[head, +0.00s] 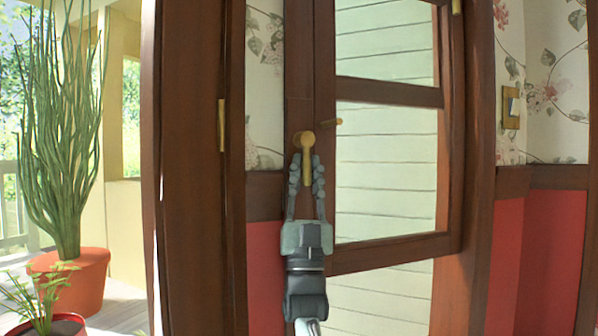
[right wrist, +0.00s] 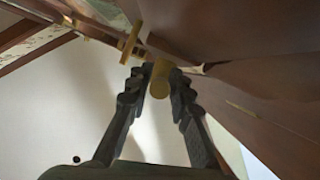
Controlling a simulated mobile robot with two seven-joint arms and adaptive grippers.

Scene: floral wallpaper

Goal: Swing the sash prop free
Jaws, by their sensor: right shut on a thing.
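The brass sash prop (head: 308,150) hangs from its pivot on the dark wooden window frame, its lower part pointing straight down. My right gripper (head: 306,172) comes up from below and is shut on the prop's lower end, one finger on each side. In the right wrist view the prop's round brass end (right wrist: 160,80) sits between the two fingertips (right wrist: 160,84). The wood-framed sash (head: 390,253), with two panes in view, stands just right of the prop. My left gripper is not in view.
A dark wooden post with a brass hinge (head: 221,125) stands at left. A potted plant (head: 68,278) is outside beyond it. A brass switch plate (head: 511,108) is on the right wall.

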